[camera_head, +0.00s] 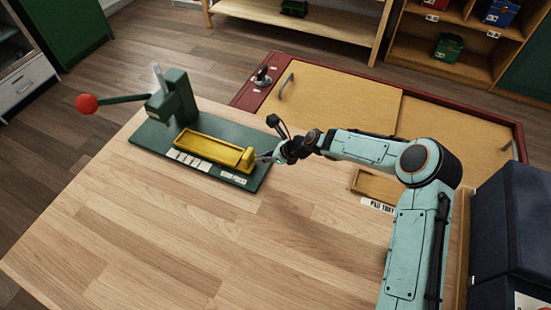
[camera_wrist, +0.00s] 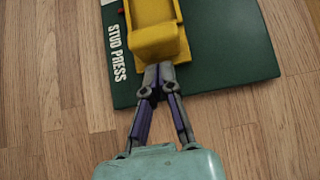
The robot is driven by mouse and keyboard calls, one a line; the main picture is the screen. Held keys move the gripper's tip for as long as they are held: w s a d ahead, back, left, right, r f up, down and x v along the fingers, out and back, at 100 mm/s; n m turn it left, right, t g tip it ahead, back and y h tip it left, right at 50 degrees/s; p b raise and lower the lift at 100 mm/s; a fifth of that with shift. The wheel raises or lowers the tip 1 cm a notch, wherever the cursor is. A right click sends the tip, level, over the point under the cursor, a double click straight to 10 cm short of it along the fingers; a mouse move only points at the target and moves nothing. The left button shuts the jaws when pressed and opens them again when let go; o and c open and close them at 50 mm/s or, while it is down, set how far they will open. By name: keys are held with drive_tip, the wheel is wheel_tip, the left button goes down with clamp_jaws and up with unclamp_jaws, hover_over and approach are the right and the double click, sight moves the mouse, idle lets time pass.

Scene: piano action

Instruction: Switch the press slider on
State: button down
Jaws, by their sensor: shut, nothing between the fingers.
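The green stud press (camera_head: 178,106) stands on its green base plate (camera_head: 160,138) on the wooden table, with a red-knobbed lever (camera_head: 88,103) pointing left. A yellow slider (camera_head: 205,147) lies along the plate, its raised end block (camera_head: 247,158) towards my gripper. In the wrist view that yellow block (camera_wrist: 155,42) is at top centre, beside the "STUD PRESS" label (camera_wrist: 116,52). My gripper (camera_head: 262,157) is shut and empty. Its fingertips (camera_wrist: 158,68) are at the near face of the yellow block, touching it or almost so; I cannot tell which.
A small wooden tray (camera_head: 378,186) with a label lies right of the press. A red-framed cabinet (camera_head: 340,95) with wooden panels stands behind the table. A dark box (camera_head: 510,240) is at the right edge. The table's front left is clear.

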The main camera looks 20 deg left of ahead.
sight(228, 154)
drive_tip(key=shift+a, duration=0.5)
drive_tip(key=a, duration=1.4)
drive_tip(key=shift+a, duration=0.3)
drive_tip(key=shift+s, duration=0.1)
drive_tip(key=shift+d, duration=0.5)
drive_tip(key=d, duration=0.3)
drive_tip(key=shift+d, duration=0.15)
drive_tip(key=v, duration=1)
